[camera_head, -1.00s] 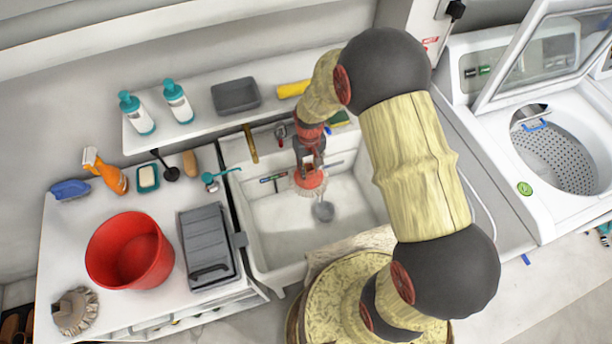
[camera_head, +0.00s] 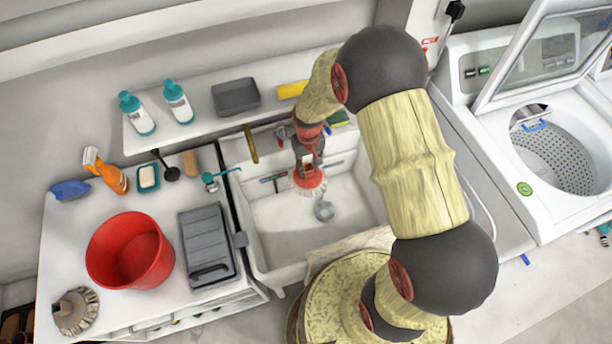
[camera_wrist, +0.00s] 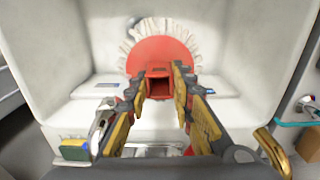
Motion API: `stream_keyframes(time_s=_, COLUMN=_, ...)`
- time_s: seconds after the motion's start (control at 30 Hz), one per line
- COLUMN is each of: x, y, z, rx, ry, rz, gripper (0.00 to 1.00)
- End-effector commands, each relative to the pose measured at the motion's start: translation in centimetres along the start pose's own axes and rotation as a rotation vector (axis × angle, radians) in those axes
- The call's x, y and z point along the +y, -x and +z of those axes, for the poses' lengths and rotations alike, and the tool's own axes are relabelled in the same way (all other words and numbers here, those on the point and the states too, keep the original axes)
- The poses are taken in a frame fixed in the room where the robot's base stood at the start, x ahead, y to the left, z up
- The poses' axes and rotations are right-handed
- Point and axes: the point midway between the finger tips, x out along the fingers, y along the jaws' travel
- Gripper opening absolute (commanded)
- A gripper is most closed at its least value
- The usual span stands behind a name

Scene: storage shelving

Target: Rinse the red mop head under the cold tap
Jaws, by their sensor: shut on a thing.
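My gripper (camera_wrist: 162,82) is shut on the red mop head (camera_wrist: 160,52), with its fingers on either side of the square red socket. White strands fan out around the far rim of the mop head. In the head view, the mop head (camera_head: 311,183) hangs inside the white sink (camera_head: 285,240), near its back wall and above the grey drain piece (camera_head: 324,210). A brass tap (camera_head: 251,143) and a chrome tap (camera_head: 281,132) stand behind the sink. The wrist view shows the chrome tap (camera_wrist: 101,128) left and the brass tap (camera_wrist: 272,148) right. I see no running water.
A red bucket (camera_head: 130,250), a grey case (camera_head: 207,245) and a second mop head (camera_head: 76,311) are on the left counter. Bottles (camera_head: 137,113) and a grey tray (camera_head: 236,96) stand on the back ledge. An open washing machine (camera_head: 545,150) is right.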

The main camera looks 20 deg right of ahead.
Motion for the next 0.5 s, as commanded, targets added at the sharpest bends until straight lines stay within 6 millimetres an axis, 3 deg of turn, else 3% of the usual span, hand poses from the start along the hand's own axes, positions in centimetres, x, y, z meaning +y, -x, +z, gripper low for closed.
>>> stream_keyframes(time_s=0.5, x=-0.69, y=0.13, z=0.71, rx=0.003, ry=0.002, rz=0.000, gripper=0.00)
